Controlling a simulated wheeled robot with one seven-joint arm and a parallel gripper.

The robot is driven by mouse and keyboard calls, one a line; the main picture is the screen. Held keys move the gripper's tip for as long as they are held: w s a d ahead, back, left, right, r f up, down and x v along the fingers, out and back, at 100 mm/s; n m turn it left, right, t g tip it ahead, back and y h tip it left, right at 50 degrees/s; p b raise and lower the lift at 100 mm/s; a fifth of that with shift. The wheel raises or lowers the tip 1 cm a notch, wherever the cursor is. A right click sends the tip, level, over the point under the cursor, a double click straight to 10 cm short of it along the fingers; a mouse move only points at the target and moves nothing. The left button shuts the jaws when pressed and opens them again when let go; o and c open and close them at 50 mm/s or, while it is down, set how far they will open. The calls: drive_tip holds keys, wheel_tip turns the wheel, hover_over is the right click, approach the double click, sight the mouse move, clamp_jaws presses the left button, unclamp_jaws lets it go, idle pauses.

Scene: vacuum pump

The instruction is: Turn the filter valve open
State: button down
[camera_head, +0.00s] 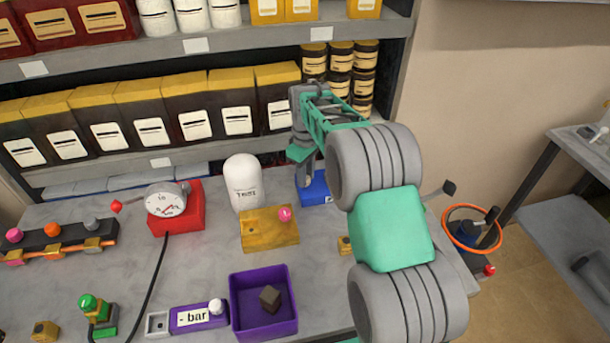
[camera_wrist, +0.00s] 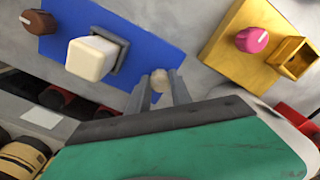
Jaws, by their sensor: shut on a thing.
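A blue block (camera_head: 318,190) stands at the back of the bench, partly hidden behind my arm. In the wrist view its blue face (camera_wrist: 60,48) carries a brown knob (camera_wrist: 50,12) and a white square piece (camera_wrist: 90,58). A small beige round knob (camera_wrist: 159,78) sits at its edge. No label names the filter valve. My gripper (camera_wrist: 158,90) has its two fingers on either side of the beige knob and is shut on it. In the head view my gripper (camera_head: 304,180) is at the blue block, its fingertips hard to see.
A mustard block (camera_head: 262,236) with a pink knob (camera_head: 285,213) is in front of the blue block. A white tank (camera_head: 243,183) and a red gauge box (camera_head: 188,215) stand to the left. A purple tray (camera_head: 240,305) holds a dark cube. Shelves of boxes (camera_head: 140,110) rise behind.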

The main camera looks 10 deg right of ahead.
drive_tip(key=shift+r+n, duration=0.1)
drive_tip(key=shift+n, duration=1)
drive_tip(key=c, duration=1.2)
unclamp_jaws()
drive_tip(key=shift+o, duration=0.2)
wheel_tip(320, 180, up, 8)
drive_tip(key=shift+f+b, duration=0.15)
drive_tip(key=shift+b, duration=0.35)
